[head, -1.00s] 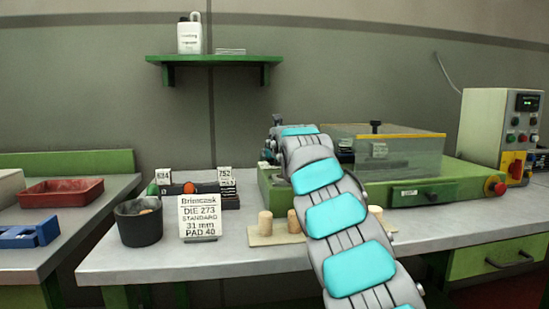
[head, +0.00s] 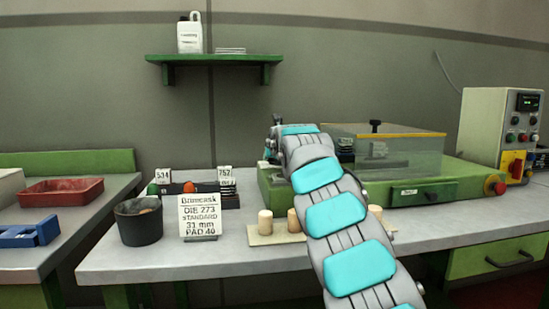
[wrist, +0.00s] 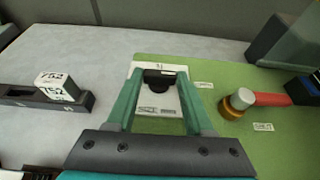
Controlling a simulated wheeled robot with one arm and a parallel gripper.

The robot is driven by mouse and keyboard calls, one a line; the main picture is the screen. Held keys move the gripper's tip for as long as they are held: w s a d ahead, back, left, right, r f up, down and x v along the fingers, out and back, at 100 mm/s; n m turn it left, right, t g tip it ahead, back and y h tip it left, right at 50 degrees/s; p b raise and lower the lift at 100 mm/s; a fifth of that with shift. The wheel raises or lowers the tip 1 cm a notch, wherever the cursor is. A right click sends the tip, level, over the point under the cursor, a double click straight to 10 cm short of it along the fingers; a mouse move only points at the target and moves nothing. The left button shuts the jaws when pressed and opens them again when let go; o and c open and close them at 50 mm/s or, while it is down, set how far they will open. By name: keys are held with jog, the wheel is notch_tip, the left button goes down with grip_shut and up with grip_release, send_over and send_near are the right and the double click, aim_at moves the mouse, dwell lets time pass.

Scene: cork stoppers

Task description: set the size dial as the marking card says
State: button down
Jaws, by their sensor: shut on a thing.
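The marking card (head: 199,217) stands upright at the front of the bench in the head view. It reads Brimcask, DIE 273, STANDARD, 31 mm, PAD 40. In the wrist view the size dial is a black knob (wrist: 160,80) on a white plate (wrist: 158,103), set on the green machine bed. A small mark above the knob looks like 31, but it is too small to read surely. My gripper (wrist: 160,76) is shut on the knob, with one teal finger on each side. In the head view my arm hides the dial and the gripper.
Numbered blocks stand in a dark rack (head: 228,197); one, marked 752, shows in the wrist view (wrist: 56,87). A red-handled tool with a brass end (wrist: 240,100) is right of the dial. A black cup (head: 138,222) and corks on a board (head: 262,240) stand near the front.

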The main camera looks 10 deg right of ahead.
jog(key=shift+d+n+y, duration=0.15)
jog(key=shift+n+y, duration=0.15)
jog(key=shift+y, duration=0.1)
jog(key=shift+d+n+y, duration=0.15)
jog(key=shift+n+y, duration=0.25)
jog(key=shift+w+r+n+y, duration=0.1)
jog(key=shift+r+n+y, duration=0.05)
jog(key=shift+n+y, duration=0.6)
jog(key=shift+d+n+g+y, duration=0.1)
jog(key=shift+n+g+y, duration=0.3)
jog(key=shift+n+y, duration=0.35)
jog(key=shift+w+d+n+g+y, duration=0.1)
jog(key=shift+n+g+y, duration=0.2)
jog(key=shift+n+y, duration=0.45)
jog(key=shift+y, duration=0.35)
jog(key=shift+d, duration=0.1)
jog(key=shift+c, duration=1.4)
grip_release()
